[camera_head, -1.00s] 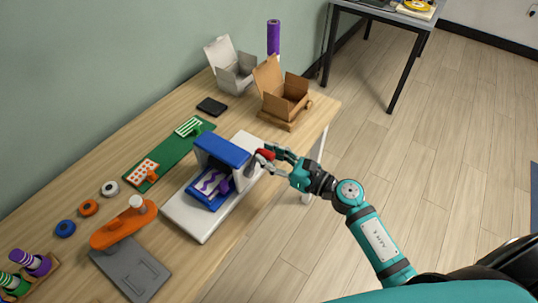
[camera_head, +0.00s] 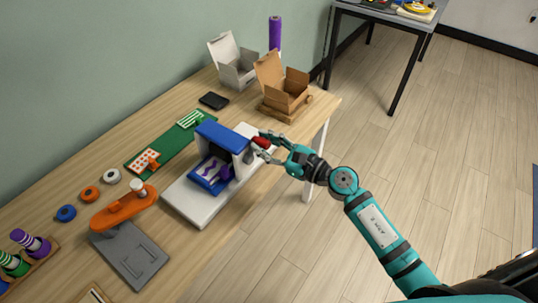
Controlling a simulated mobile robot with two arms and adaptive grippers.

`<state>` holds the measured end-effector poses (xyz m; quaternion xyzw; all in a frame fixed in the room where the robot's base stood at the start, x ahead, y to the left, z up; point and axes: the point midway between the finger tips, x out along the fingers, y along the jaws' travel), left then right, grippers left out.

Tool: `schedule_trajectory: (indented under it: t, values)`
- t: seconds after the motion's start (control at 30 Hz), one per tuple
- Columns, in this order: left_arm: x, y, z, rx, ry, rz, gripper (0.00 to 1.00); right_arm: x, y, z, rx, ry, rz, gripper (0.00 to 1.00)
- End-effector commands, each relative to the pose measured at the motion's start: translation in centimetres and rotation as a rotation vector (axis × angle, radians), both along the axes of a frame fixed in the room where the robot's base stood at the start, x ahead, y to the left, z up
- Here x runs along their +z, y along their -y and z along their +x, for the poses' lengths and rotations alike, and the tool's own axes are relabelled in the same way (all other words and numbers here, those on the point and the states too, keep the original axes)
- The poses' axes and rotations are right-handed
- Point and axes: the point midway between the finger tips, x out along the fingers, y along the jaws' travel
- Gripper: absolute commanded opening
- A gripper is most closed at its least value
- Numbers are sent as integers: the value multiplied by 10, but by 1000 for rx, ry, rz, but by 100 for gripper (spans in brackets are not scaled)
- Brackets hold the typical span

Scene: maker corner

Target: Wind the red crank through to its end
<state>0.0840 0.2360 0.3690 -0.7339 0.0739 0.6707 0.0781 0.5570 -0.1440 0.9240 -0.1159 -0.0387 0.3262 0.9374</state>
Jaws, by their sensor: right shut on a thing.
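The red crank (camera_head: 262,142) is on the right side of a small press with a blue top (camera_head: 223,134) and a white base (camera_head: 190,207). My right gripper (camera_head: 267,147) is shut on the red crank handle, and its fingers partly cover it. A blue plate with a purple and white pattern (camera_head: 211,172) lies in the press opening, partly under the blue top. My left gripper is not in view.
An orange lever tool (camera_head: 122,208) on a grey base (camera_head: 132,256) stands left of the press. A green mat (camera_head: 165,150) lies behind it. An open brown box (camera_head: 283,92) and a white box (camera_head: 232,62) stand at the back.

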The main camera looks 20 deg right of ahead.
Motion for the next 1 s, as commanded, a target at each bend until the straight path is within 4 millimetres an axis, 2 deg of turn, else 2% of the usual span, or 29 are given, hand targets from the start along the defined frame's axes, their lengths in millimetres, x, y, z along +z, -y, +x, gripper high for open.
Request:
schedule_trajectory:
  t: [0.13, 0.3, 0.57, 1.0]
  values:
    - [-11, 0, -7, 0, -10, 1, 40, 1, -7, -1, 6, 86, -111, 0]
    - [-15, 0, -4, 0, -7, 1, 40, 4, -16, -7, 7, 184, -238, 0]
    - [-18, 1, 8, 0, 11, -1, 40, 4, -28, -17, 7, 335, -432, 0]
    - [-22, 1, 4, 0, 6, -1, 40, -7, -48, -32, 7, 590, -760, 0]
